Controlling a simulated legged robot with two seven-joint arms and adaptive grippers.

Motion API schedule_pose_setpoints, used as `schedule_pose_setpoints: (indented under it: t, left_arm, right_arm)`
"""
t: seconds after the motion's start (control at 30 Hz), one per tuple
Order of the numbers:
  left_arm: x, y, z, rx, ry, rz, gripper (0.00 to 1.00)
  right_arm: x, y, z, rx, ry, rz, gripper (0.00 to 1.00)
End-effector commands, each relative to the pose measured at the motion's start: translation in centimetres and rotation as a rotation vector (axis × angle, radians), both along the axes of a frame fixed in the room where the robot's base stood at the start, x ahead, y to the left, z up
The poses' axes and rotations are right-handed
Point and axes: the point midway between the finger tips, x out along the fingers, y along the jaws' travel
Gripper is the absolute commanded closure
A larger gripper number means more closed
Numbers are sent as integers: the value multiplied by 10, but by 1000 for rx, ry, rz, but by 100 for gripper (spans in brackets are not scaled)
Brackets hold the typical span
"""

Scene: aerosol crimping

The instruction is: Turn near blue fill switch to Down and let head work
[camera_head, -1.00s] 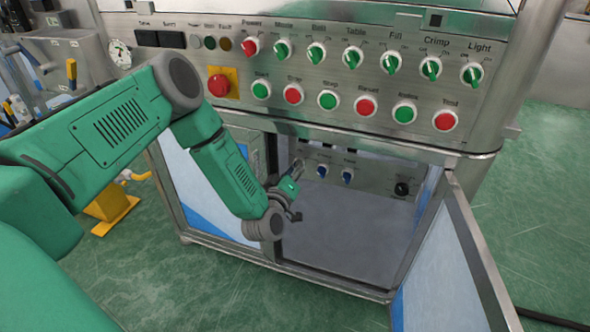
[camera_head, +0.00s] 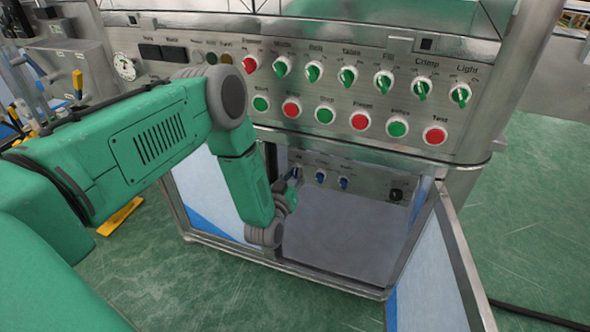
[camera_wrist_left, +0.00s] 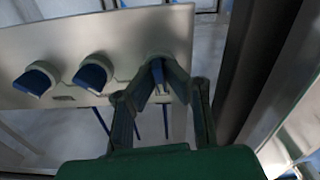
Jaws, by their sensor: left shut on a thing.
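A row of blue switches sits on a grey panel inside the open lower cabinet. The middle switch (camera_head: 320,176) and right switch (camera_head: 343,183) are free in the head view. In the left wrist view they show as two blue knobs, one at far left (camera_wrist_left: 36,79) and one beside it (camera_wrist_left: 92,73). My left gripper (camera_head: 294,180) reaches into the cabinet at the third blue switch (camera_wrist_left: 158,76), nearest the cabinet's side post. Its fingers (camera_wrist_left: 160,98) are closed around this switch, which points roughly down in the wrist view. My right gripper is not in view.
Above the opening is the main panel (camera_head: 300,85) with green and red knobs and buttons. The cabinet door (camera_head: 432,280) stands open at right. A black knob (camera_head: 396,195) sits on the inner panel's right. The cabinet floor (camera_head: 335,235) is clear.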

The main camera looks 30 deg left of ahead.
Motion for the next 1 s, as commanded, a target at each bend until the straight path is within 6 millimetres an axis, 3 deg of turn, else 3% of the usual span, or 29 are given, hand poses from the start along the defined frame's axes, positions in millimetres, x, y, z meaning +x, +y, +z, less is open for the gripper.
schedule_pose_setpoints:
  t: [0.4,1.0]
  left_arm:
    - [-4,-2,-5,383,109,-5,100]
    - [-4,-3,-7,822,215,-6,100]
  right_arm:
    - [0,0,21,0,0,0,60]
    - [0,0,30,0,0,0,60]
